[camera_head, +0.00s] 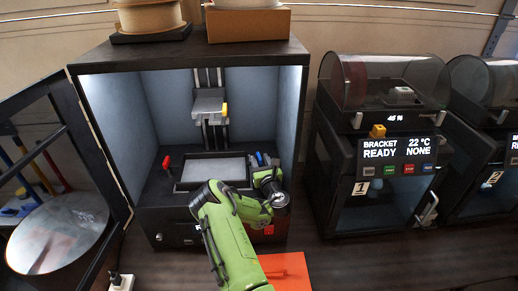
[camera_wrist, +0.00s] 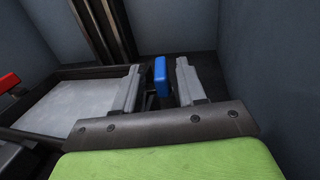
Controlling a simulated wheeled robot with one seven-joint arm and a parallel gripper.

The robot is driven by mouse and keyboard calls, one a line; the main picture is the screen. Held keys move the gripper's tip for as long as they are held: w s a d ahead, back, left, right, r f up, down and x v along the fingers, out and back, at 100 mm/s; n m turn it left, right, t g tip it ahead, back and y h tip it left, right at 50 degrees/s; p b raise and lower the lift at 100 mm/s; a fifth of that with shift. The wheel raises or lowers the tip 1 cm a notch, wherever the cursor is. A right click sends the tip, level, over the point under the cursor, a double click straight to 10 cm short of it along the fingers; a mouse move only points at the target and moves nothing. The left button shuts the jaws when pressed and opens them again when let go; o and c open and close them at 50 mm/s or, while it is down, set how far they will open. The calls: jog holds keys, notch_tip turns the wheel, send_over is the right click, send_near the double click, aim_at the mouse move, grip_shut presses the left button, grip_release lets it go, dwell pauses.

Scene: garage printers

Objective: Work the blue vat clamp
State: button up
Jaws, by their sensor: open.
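The blue vat clamp (camera_wrist: 160,76) stands upright at the right side of the resin vat. In the wrist view it lies between the two open fingers of my gripper (camera_wrist: 158,84), with a visible gap to the right finger; contact on the left side is unclear. In the head view the blue clamp (camera_head: 260,159) shows just beyond my gripper (camera_head: 266,165), whose fingers are small there. The vat (camera_head: 214,170) is a shallow dark-rimmed tray with a pale inside; it also shows in the wrist view (camera_wrist: 62,100). A red clamp (camera_head: 166,162) stands at the vat's left side.
The dark printer cabinet (camera_head: 292,100) encloses the vat, its wall close on the right. A build platform (camera_head: 208,101) hangs above the vat on a rail. The cabinet door (camera_head: 85,140) stands open at left. An orange mat (camera_head: 288,270) lies in front; other printers (camera_head: 385,150) stand right.

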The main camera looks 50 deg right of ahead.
jog(key=shift+p+x, duration=0.4)
jog(key=shift+x, duration=0.75)
jog(key=shift+c, duration=0.3)
grip_shut()
jog(key=shift+m+g+h, duration=0.8)
jog(key=shift+h, duration=0.2)
jog(key=shift+o, duration=0.3)
grip_release()
